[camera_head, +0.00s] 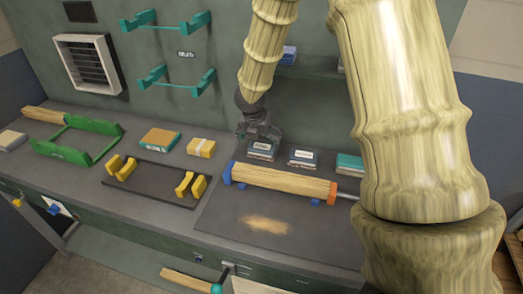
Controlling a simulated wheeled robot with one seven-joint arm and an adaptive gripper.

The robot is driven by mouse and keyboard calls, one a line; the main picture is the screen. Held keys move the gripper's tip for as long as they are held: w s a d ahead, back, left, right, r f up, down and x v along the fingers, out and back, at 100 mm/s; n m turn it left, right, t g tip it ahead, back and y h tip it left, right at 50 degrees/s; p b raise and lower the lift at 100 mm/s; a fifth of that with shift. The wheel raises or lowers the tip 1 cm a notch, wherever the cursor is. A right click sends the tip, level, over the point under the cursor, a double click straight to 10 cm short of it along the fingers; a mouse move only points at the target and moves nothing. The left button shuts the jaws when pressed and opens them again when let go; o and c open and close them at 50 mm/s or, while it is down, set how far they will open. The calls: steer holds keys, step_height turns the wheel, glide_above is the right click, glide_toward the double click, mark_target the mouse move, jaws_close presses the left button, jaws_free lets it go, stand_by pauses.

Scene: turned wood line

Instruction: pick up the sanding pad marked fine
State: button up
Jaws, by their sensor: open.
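Two small block-shaped pads with pale labels lie on the bench behind the wooden cylinder: a left pad (262,152) and a right pad (303,159). Their lettering is too small to read, so I cannot tell which is marked fine. My gripper (259,137) is open and points down just above and behind the left pad, partly overlapping its back edge in the picture. I cannot tell whether the fingers touch it. A teal-edged block (350,163) lies farther right, partly hidden by my arm.
The wooden cylinder (280,180) with a blue end lies in front of the pads. A black tray (150,185) with yellow holders, a yellow block (201,148), an orange-topped block (160,139) and a green frame (75,140) are left. A shelf (310,66) is behind.

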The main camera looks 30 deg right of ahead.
mark_target(262, 146)
steer(key=shift+w+d+f, duration=0.1)
steer(key=shift+w+f, duration=0.05)
steer(key=shift+f, duration=0.2)
steer(key=shift+d+f, duration=0.1)
steer(key=shift+d, duration=0.1)
steer(key=shift+f, duration=0.3)
steer(key=shift+x, duration=2.1)
steer(key=c, duration=0.9)
